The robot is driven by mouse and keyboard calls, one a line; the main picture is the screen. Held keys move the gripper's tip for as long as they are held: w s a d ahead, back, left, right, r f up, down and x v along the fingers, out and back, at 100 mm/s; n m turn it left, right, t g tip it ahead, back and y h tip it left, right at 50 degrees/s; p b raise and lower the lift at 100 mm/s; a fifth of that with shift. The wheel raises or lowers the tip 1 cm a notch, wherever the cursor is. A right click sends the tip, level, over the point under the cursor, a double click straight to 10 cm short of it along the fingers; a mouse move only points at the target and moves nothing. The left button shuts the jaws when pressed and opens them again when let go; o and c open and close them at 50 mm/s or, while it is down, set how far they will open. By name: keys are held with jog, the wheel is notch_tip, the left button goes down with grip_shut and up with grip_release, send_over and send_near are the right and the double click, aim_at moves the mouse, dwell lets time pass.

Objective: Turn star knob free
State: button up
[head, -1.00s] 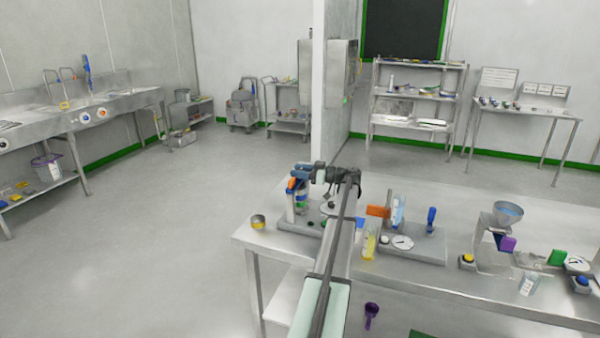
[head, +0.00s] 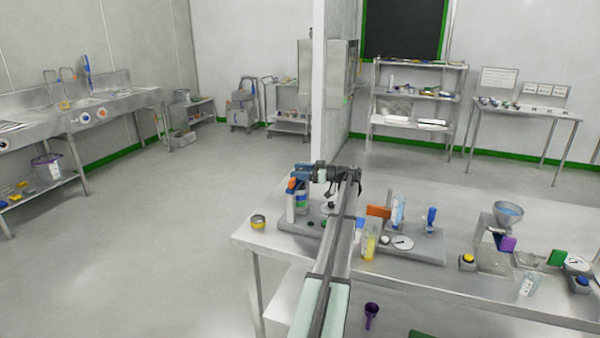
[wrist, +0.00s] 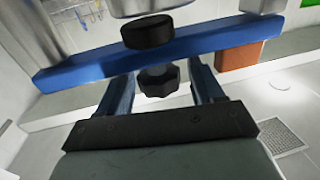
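The black star knob (wrist: 158,80) shows in the wrist view, below a blue bar (wrist: 160,45) of the fixture. My gripper (wrist: 163,85) has one finger on each side of the knob, with a visible gap to each finger. The fingers are apart and hold nothing. A black round cap (wrist: 147,32) sits above the knob, in front of the bar. In the head view my gripper's end is at the blue-topped fixture (head: 301,172) at the table's left end. The knob cannot be made out there.
A yellow-banded tin (head: 258,221) stands left of the fixture near the table edge. To the right are an orange block (head: 378,211), a yellow-filled bottle (head: 369,244) and a funnel device (head: 508,213). The floor left of the table is clear.

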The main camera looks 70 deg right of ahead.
jog(key=s+d, duration=0.2)
jog(key=s, duration=1.1)
jog(key=shift+s+d, duration=0.15)
jog(key=shift+s, duration=0.15)
